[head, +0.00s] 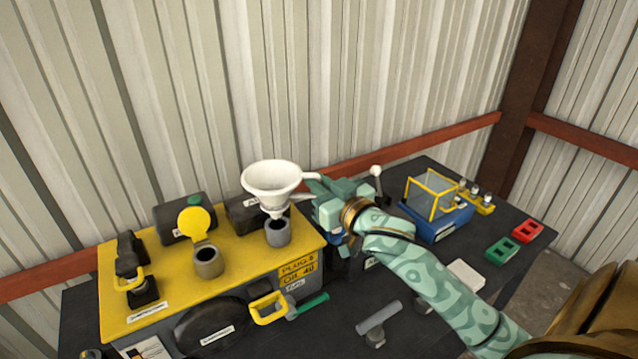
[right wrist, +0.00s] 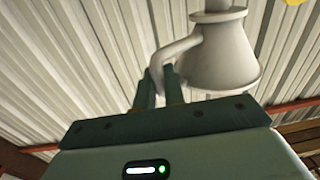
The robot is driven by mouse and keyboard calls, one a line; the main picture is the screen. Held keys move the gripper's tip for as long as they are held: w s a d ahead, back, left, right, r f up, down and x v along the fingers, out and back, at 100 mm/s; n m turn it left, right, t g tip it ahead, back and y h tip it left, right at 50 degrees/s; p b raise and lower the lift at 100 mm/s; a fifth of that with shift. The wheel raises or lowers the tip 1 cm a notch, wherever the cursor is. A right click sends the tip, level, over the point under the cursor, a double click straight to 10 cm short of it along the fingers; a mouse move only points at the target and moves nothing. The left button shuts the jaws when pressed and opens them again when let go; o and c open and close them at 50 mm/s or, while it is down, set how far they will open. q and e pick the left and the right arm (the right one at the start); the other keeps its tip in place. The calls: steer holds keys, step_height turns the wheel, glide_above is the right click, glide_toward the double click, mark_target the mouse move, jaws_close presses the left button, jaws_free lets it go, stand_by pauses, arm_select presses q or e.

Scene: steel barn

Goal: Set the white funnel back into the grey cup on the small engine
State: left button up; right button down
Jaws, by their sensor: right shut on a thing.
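The white funnel (head: 270,178) is upright above the grey cup (head: 278,234) at the right end of the small engine's yellow top (head: 175,288). Its spout points down at the cup's mouth; I cannot tell whether the tip is just above the rim or slightly inside. My right gripper (head: 313,187) comes in from the right and is shut on the funnel's handle. In the right wrist view the gripper (right wrist: 158,88) has its fingers at the handle, beside the funnel (right wrist: 222,55). My left gripper is not in view.
Another grey cup (head: 208,262) with a raised yellow cap (head: 194,221) stands left on the engine. A blue box with a yellow-framed clear cover (head: 430,198) stands right of my arm. Red (head: 526,231) and green (head: 501,250) blocks lie farther right. A corrugated wall is behind.

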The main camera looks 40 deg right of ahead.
steer(key=shift+f+b, duration=1.4)
steer(key=shift+f, duration=1.25)
steer(key=c, duration=1.4)
jaws_free()
steer(key=shift+s, duration=0.1)
steer(key=s, duration=1.6)
steer(key=shift+s, duration=0.1)
